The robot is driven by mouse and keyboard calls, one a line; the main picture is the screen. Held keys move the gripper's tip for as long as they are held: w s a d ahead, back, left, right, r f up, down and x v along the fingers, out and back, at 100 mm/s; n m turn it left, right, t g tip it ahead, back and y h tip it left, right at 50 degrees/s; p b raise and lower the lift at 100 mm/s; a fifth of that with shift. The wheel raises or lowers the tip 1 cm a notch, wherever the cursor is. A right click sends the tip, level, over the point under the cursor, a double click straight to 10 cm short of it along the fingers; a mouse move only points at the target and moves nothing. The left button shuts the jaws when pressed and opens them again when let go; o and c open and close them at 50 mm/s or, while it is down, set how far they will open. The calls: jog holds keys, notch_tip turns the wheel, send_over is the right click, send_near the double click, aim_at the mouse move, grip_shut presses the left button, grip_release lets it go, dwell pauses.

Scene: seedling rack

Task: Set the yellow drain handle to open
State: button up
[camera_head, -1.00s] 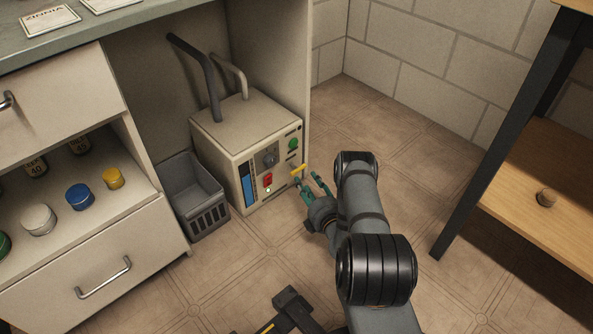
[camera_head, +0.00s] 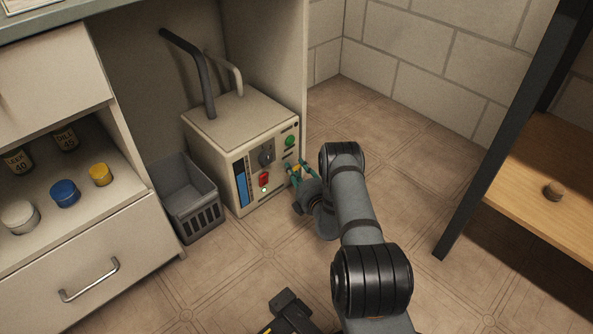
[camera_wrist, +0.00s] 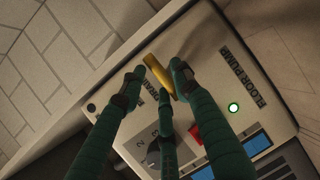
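The yellow drain handle (camera_wrist: 158,76) sticks out from the front panel of the pale pump box (camera_head: 240,145). In the wrist view it lies slanted between the fingertips of my gripper (camera_wrist: 155,78). The right finger is very near it or touching; a gap shows at the left finger. A third dark green finger is below. In the head view my gripper (camera_head: 303,173) is at the panel's right side, and the handle is mostly hidden by the fingers. The label beside the handle is partly covered, so I cannot read its setting.
A grey dial (camera_head: 266,157), a red switch (camera_head: 264,179), a green button (camera_head: 290,141) and a blue gauge (camera_head: 242,189) are on the same panel. A grey basket (camera_head: 187,200) stands left of the box. The floor to the right is clear up to a wooden shelf (camera_head: 530,195).

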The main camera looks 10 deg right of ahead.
jog(key=c, duration=0.6)
grip_shut()
